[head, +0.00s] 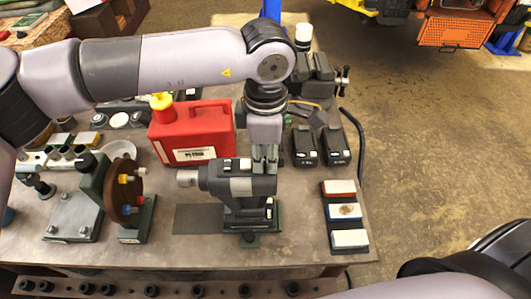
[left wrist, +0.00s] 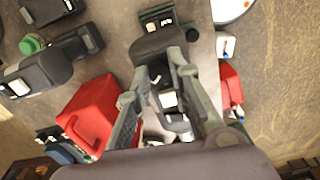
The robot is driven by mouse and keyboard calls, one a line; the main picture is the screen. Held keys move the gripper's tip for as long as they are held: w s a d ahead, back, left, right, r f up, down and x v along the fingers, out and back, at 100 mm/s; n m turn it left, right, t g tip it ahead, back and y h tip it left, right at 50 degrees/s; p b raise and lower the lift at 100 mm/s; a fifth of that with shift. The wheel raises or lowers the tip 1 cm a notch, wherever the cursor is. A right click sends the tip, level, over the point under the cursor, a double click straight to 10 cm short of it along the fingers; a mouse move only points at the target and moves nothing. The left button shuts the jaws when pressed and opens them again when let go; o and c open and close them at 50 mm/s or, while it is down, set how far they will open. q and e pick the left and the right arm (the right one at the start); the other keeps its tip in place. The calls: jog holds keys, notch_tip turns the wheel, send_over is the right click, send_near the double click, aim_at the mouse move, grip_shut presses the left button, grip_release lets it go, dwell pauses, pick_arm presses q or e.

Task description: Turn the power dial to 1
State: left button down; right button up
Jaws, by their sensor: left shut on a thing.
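A dark grey tool (head: 228,183) with a pale round nose at its left end sits clamped in a stand (head: 250,220) on the bench. My left gripper (head: 265,163) points down onto the right, rear end of the tool. In the left wrist view, its two fingers (left wrist: 165,72) are closed around a small part on the dark tool body (left wrist: 165,42). The fingers largely hide that part, which seems to be the power dial. I cannot read any dial number or mark. My right gripper is out of view.
A red can (head: 190,132) with a yellow cap stands close behind the tool. A round brown wheel (head: 122,190) on a stand is to the left. Sharpening stones (head: 345,212) and black batteries (head: 320,147) lie to the right. The floor at right is clear.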

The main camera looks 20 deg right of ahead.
aim_at(266, 160)
pick_arm(q)
jog(key=n+b, duration=0.2)
jog(key=b, duration=0.2)
jog(key=f+n+b, duration=0.1)
jog(key=n+b, duration=0.1)
jog(key=b, duration=0.2)
jog(key=n+b, duration=0.7)
jog(key=b, duration=0.1)
jog(key=shift+r+n, duration=0.25)
jog(key=shift+n, duration=0.05)
jog(key=n+b, duration=0.3)
jog(key=n, duration=0.1)
jog(key=shift+r, duration=0.1)
jog(key=shift+r+n+b, duration=0.15)
jog(key=shift+n+b, duration=1.1)
jog(key=shift+n, duration=0.85)
jog(key=c, duration=1.4)
grip_release()
jog(key=shift+d, duration=0.1)
jog(key=shift+c, duration=0.2)
jog(key=shift+r, duration=4)
